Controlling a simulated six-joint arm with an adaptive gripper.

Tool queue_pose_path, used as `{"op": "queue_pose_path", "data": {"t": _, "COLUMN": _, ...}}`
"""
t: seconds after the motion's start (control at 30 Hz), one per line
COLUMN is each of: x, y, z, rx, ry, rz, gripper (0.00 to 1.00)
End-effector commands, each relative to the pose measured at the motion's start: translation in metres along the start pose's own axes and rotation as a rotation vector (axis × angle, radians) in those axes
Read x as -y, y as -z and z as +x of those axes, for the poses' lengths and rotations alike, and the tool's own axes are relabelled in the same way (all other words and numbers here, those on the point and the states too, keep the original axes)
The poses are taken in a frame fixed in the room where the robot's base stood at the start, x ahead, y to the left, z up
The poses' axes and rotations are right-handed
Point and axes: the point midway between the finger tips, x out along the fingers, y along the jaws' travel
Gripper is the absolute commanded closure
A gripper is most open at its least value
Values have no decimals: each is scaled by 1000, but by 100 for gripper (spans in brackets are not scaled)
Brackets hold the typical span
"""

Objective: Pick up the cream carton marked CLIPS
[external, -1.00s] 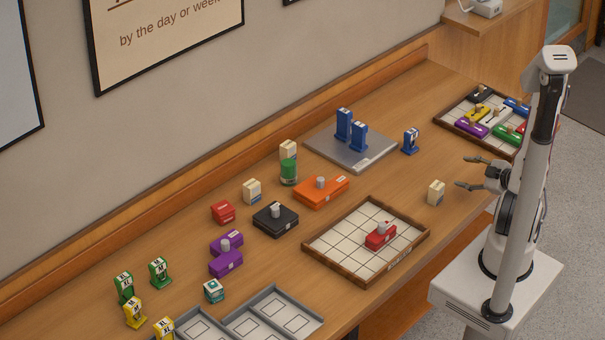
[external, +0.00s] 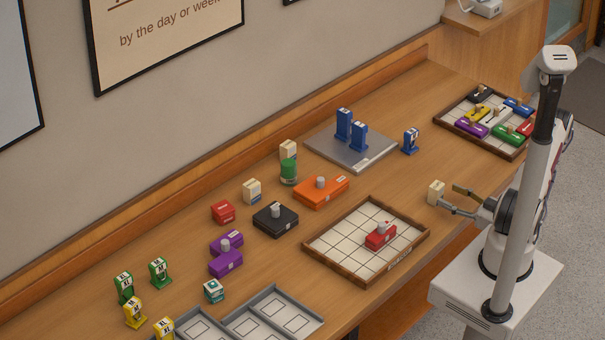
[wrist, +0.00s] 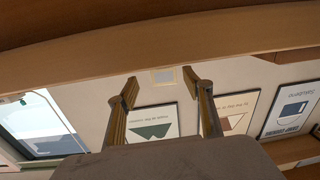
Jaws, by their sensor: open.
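A small cream carton (external: 435,192) stands upright on the table near its front edge, right of the square tiled tray. The lettering on all three is too small to read. My gripper (external: 450,198) is open and low at the table edge, its fingertips pointing at the nearest carton and very close to it. Whether the carton is between the fingertips is unclear. In the wrist view, the two fingers are apart, with a small pale rectangle between their tips.
The wooden-rimmed tiled tray (external: 312,246) with a red block (external: 381,235) lies left of my gripper. A second tray (external: 440,118) of coloured blocks is behind it. A small blue stand (external: 410,141) and a grey plate (external: 325,150) are further back.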

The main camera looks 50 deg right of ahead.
Motion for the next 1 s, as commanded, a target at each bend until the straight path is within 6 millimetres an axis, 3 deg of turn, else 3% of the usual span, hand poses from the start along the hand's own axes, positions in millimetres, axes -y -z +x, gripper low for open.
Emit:
{"op": "queue_pose_path", "data": {"t": 0.2, "x": 10, "y": 0, "z": 0, "rx": -25, "ry": 12, "rz": 64, "gripper": 49}}
{"op": "queue_pose_path", "data": {"t": 0.63, "x": 11, "y": 0, "z": 1, "rx": -25, "ry": 14, "rz": 65, "gripper": 49}}
{"op": "queue_pose_path", "data": {"t": 1.0, "x": 11, "y": 1, "z": 17, "rx": -24, "ry": 16, "rz": 64, "gripper": 49}}
